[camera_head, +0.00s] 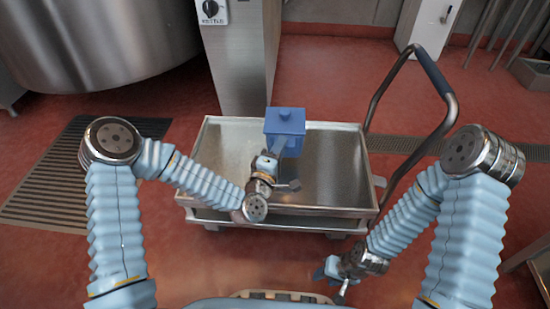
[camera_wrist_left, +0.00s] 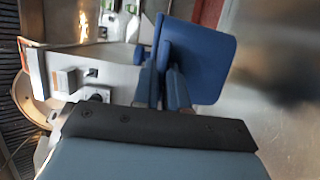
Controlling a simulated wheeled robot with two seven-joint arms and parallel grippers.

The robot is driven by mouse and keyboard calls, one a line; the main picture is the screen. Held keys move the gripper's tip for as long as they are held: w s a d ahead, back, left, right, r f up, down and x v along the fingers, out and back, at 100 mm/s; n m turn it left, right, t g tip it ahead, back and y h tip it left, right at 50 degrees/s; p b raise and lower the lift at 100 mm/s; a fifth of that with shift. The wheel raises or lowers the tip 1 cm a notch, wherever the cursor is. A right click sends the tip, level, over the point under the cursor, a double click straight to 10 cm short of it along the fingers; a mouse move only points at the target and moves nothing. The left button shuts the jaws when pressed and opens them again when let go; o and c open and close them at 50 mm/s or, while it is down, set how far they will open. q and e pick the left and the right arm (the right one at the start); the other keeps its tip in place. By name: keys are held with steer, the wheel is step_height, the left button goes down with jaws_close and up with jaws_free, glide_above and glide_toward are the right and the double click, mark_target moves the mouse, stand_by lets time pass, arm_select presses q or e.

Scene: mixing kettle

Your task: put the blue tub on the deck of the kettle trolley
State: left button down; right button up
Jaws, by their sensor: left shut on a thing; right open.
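The blue tub (camera_head: 285,122) has a lid with a small knob and looks upright in the head view. It is over the far middle part of the kettle trolley's deck (camera_head: 335,175); whether it touches the deck is unclear. My left gripper (camera_head: 276,148) is shut on the near side of the tub. In the left wrist view the tub (camera_wrist_left: 205,62) shows beyond the two fingers (camera_wrist_left: 165,88), tilted by the camera's angle. My right gripper (camera_head: 336,280) is open and empty, low in front of the trolley's near right side.
The trolley's bent push handle (camera_head: 445,95) rises at its right end, close to my right arm. A steel column (camera_head: 240,60) with a knob stands just behind the trolley, beside a large kettle (camera_head: 100,40). A floor grate (camera_head: 50,180) lies at left. Most of the deck is bare.

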arm_select(q)
steer(key=shift+w+a+f+b, duration=0.25)
steer(key=shift+w+f, duration=0.3)
steer(key=shift+f, duration=0.7)
steer(key=shift+w+a+f+b, duration=0.2)
steer(key=shift+w+a+f, duration=0.25)
steer(key=shift+f, duration=0.8)
steer(key=shift+w+a+f+b, duration=0.2)
steer(key=shift+w+f, duration=0.4)
steer(key=shift+f, duration=0.65)
steer(key=shift+f, duration=0.2)
steer(key=c, duration=1.2)
jaws_free()
steer(key=shift+o, duration=0.2)
steer(key=shift+r, duration=0.1)
steer(key=shift+s, duration=0.15)
steer(key=v, duration=1.1)
steer(key=shift+s+a, duration=0.15)
steer(key=shift+s, duration=0.25)
